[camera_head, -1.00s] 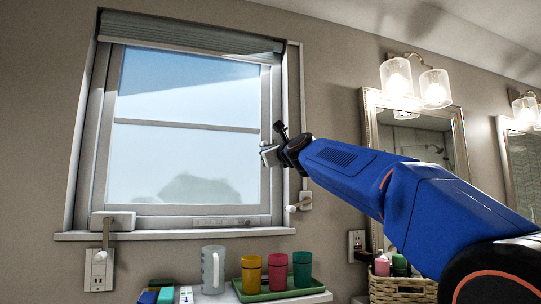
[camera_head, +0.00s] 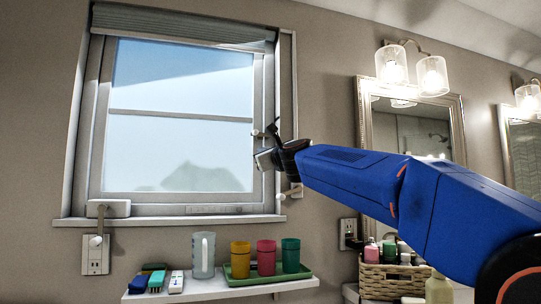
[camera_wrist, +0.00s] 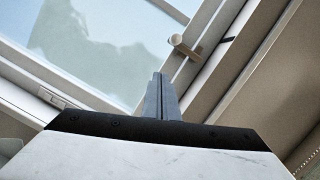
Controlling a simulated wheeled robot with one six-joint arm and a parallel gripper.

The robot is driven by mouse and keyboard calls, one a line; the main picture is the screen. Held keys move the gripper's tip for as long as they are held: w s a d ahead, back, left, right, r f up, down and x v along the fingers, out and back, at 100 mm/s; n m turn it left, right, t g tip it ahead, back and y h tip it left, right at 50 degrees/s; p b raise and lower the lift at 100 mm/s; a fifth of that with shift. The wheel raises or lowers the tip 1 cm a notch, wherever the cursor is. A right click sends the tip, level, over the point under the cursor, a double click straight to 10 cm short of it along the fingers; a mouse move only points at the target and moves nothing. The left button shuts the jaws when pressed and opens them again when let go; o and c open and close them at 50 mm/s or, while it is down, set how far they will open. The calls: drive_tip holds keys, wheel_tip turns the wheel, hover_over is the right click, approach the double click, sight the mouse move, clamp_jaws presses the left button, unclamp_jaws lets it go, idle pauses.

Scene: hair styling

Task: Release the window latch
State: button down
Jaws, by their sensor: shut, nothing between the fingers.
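The window (camera_head: 180,125) fills the left of the head view, with a pale frame around the glass. A small peg-like latch (camera_head: 257,133) sits on the right side of its frame; it also shows in the wrist view as a short tan cylinder (camera_wrist: 184,45). My gripper (camera_head: 263,160) is at the right side of the frame, just below the latch in the head view. In the wrist view its fingertips (camera_wrist: 161,78) are together and empty, below and left of the latch with a visible gap. I cannot tell how far apart they are in depth.
A shelf (camera_head: 205,289) below the window holds a clear mug (camera_head: 203,255) and a green tray (camera_head: 233,281) with coloured cups. A white peg (camera_head: 283,197) sticks out from the wall plate below my gripper. A mirror (camera_head: 371,130) and basket (camera_head: 372,278) are right.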

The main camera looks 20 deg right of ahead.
drive_tip(key=v, duration=0.6)
drive_tip(key=shift+s+a, duration=0.15)
drive_tip(key=shift+s, duration=0.15)
drive_tip(key=shift+f, duration=0.1)
drive_tip(key=s+a+f+n+g+y, duration=0.1)
drive_tip(key=s+a+f+n+g, duration=0.1)
drive_tip(key=s+f+n, duration=0.55)
drive_tip(key=s+a+f+n+g+y, duration=0.1)
drive_tip(key=s+a+f+n+g, duration=0.3)
drive_tip(key=f, duration=0.7)
drive_tip(key=s+f+n+g+y, duration=0.1)
drive_tip(key=s+f+n, duration=0.3)
drive_tip(key=f+n, duration=0.4)
drive_tip(key=s+d+f+n+g+h, duration=0.1)
drive_tip(key=s+d+f+n+g, duration=0.2)
drive_tip(key=s+f, duration=0.5)
drive_tip(key=s+d+f+n+g+h, duration=0.2)
drive_tip(key=s+f, duration=0.6)
drive_tip(key=f, duration=0.6)
drive_tip(key=s+d+f+n+g+h, duration=0.1)
drive_tip(key=s+d+f+n+g, duration=0.2)
drive_tip(key=s+d+f+n, duration=0.2)
wheel_tip(320, 180, down, 6)
drive_tip(key=s, duration=0.3)
drive_tip(key=shift+f+n+g+h, duration=0.15)
drive_tip(key=shift+n+g+h, duration=0.15)
drive_tip(key=shift+n+h, duration=0.1)
